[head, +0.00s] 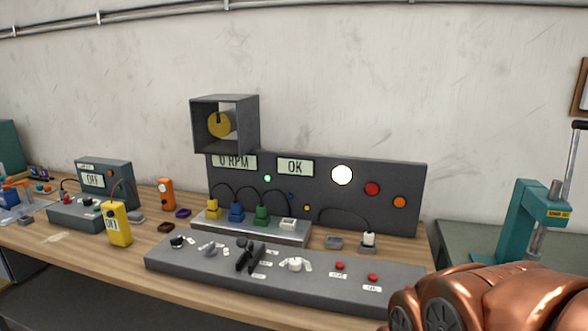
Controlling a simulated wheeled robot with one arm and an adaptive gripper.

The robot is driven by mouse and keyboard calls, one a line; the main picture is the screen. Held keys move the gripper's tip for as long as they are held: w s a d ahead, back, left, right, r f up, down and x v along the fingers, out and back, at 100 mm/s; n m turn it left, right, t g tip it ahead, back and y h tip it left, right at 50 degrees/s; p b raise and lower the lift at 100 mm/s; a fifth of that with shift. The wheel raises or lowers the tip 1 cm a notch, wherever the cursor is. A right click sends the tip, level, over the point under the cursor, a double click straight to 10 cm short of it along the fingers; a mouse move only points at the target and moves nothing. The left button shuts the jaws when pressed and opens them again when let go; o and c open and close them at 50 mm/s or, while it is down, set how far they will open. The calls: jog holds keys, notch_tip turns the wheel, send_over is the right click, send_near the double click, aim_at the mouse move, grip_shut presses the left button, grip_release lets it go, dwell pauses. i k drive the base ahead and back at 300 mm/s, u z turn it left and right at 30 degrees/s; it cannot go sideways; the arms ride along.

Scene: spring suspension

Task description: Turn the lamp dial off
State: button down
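A long grey control panel (330,287) lies along the front of the wooden bench. On it, from left to right, are a black knob (177,241), a grey knob (210,250), black levers (247,257), a white dial (295,264) and two red buttons (339,266). Their small labels are too small to read, so I cannot tell for sure which is the lamp dial. A round white lamp (342,175) on the upright dark board (400,222) looks brightly lit. My copper-coloured arm shows at the lower right, apart from the dials. My gripper is not in view.
A yellow multimeter (118,224) and a grey power unit (75,214) stand on the left of the bench. Colored plugs and cables (236,212) sit behind the panel. A teal press (522,225) stands at the right. Open air lies above the panel.

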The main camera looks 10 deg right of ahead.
aim_at(295, 263)
jog(key=u, duration=0.65)
jog(key=i, duration=1.05)
jog(key=z, duration=0.1)
